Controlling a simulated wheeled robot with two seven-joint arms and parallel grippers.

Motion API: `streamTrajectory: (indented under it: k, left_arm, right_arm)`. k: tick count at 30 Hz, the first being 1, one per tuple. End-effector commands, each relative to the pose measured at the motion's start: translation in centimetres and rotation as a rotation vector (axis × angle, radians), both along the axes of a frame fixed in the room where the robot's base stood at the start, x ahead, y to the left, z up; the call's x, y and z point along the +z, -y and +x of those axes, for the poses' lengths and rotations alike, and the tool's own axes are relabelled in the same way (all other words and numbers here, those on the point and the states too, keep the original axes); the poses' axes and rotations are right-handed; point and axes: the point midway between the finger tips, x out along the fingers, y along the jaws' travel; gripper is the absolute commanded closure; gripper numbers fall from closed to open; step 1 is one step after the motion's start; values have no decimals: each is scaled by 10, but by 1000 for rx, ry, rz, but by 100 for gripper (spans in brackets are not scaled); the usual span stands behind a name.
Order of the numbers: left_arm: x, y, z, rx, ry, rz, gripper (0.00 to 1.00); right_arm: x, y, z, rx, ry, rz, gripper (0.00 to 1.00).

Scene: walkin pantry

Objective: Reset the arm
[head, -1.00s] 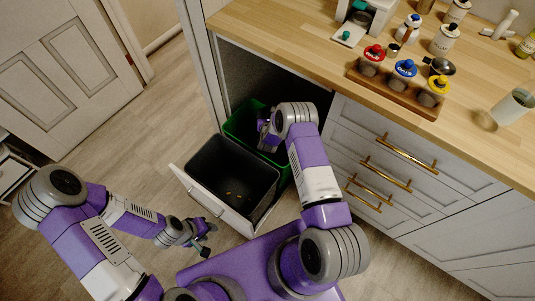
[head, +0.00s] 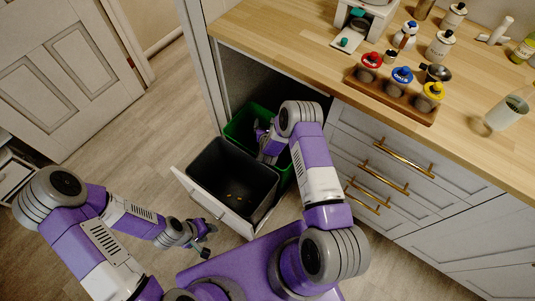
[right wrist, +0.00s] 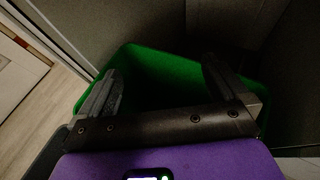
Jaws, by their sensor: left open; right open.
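My left gripper (head: 203,240) is open and empty over the floor, in front of the pulled-out bin drawer. My right arm reaches over the drawer, and my right gripper (head: 262,130) is at the green bin (head: 238,122) at the back. In the right wrist view my right gripper (right wrist: 160,95) has its two fingers wide apart with nothing between them. The green bin (right wrist: 160,58) lies beneath and around the fingers there, its inside dark. The black bin (head: 215,180) stands in front of the green one, with a few small yellowish bits at its bottom.
The wooden counter (head: 300,45) runs above the drawer, with a rack of red, blue and yellow topped jars (head: 395,92) and several bottles. Closed drawers with brass handles (head: 385,178) are to the right. Open floor (head: 130,140) lies to the left.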

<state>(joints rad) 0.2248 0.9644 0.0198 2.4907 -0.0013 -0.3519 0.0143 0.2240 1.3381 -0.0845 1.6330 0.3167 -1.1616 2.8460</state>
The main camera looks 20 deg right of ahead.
Motion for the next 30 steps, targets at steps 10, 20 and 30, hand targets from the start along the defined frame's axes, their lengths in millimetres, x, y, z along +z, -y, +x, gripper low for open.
streamTrajectory:
  k: [10, 20, 30]
  left_arm:
    - [10, 0, 0, 0, 0, 0, 57]
    - [10, 0, 0, 0, 0, 0, 57]
    - [18, 0, 0, 0, 0, 0, 57]
  right_arm:
    - [11, -11, -22, 0, 1, 0, 0]
    - [10, -11, -22, 0, 1, 0, 0]
    - [9, -31, -39, 191, -203, -168, 0]
